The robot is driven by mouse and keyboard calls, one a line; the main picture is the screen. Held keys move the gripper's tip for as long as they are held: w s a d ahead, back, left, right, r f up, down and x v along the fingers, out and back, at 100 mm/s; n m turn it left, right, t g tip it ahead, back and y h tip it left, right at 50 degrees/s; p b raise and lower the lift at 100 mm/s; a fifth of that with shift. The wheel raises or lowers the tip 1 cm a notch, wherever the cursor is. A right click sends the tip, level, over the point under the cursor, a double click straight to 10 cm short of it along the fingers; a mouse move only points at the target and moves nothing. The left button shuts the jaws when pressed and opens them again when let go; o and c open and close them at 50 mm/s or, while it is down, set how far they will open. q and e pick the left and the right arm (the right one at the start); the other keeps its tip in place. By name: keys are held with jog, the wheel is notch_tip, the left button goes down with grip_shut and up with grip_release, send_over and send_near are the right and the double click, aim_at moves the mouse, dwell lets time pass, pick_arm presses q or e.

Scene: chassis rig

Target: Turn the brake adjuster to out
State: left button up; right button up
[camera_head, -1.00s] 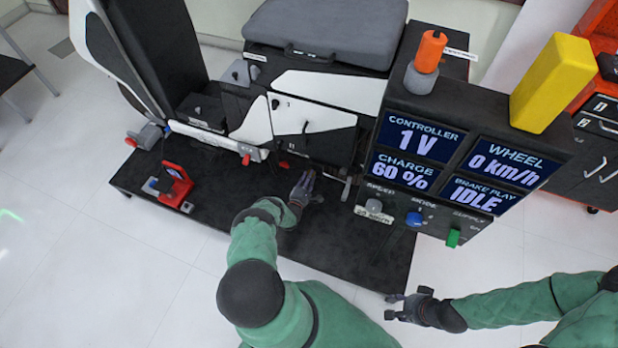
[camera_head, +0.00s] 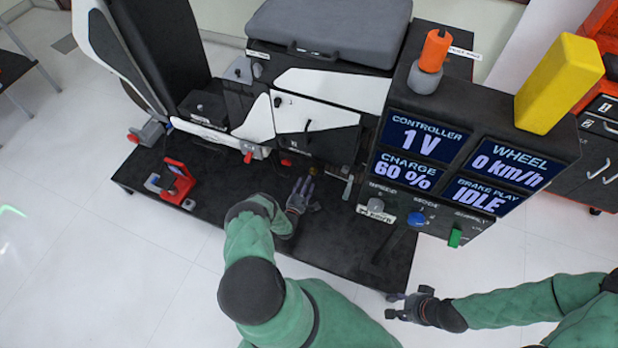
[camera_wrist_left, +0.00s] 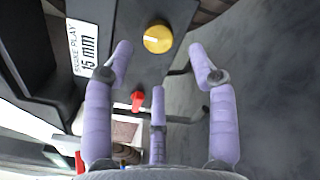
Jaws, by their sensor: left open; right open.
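The brake adjuster appears to be the round yellow knob (camera_wrist_left: 157,38) on a dark panel in the left wrist view. A white label reading "BRAKE PLAY 15 mm" (camera_wrist_left: 84,45) is beside it. My left gripper (camera_wrist_left: 160,62) has its purple fingers spread, with the knob showing between and beyond the two outer fingertips; nothing is held. In the head view my left gripper (camera_head: 301,192) is low in front of the seat base. My right gripper (camera_head: 399,304) is open and empty over the floor by the platform's front right corner.
A red lever tip (camera_wrist_left: 138,100) and a dark bent rod (camera_wrist_left: 190,118) are close to my left fingers. The display console (camera_head: 425,205) stands to the right with grey, blue and green controls. A red clamp-like device (camera_head: 178,180) is on the platform at left.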

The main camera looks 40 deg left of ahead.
pick_arm(q)
jog(key=v, duration=0.7)
jog(key=shift+s+a+r, duration=0.1)
